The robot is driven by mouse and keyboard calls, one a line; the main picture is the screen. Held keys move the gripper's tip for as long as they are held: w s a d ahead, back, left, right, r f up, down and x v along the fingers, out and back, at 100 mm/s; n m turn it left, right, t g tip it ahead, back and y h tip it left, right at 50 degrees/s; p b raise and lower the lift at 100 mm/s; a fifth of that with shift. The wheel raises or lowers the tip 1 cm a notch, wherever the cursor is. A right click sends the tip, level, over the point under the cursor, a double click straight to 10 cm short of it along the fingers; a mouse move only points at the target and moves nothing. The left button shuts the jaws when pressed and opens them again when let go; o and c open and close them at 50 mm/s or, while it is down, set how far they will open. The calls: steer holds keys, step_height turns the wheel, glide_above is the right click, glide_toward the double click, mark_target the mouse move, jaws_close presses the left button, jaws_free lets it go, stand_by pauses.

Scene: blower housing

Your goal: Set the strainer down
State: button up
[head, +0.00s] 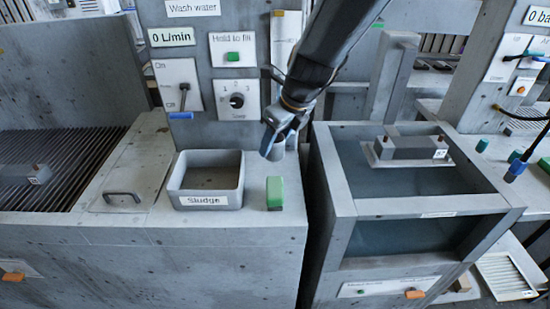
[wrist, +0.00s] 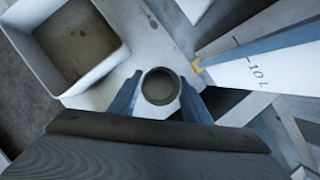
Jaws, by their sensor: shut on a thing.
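My gripper (head: 279,138), with blue fingers, hangs above the counter to the right of the sludge tray and behind the green block. It is shut on a small grey round piece, which I take to be the strainer (head: 277,153). In the wrist view the strainer (wrist: 160,84) shows as a round cup-like rim with a dark grey middle, between the two blue fingers. The fingers partly hide it in the head view. I cannot tell for sure whether its underside touches the counter.
The grey tray labelled Sludge (head: 207,201) stands on the counter (head: 255,230). A green block (head: 274,192) is near the counter's right edge. A water tank (head: 345,208) stands to the right, past a gap. The wash water panel (head: 190,60) rises behind.

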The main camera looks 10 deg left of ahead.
mark_target(275, 154)
steer(key=shift+f, duration=2.3)
steer(key=shift+f+b, duration=0.1)
steer(key=shift+b, duration=0.2)
steer(key=o, duration=1.1)
steer(key=shift+r, duration=0.35)
steer(key=v, duration=1.1)
steer(key=shift+s+d+r, duration=0.15)
steer(key=shift+r, duration=0.1)
steer(key=shift+d, duration=0.1)
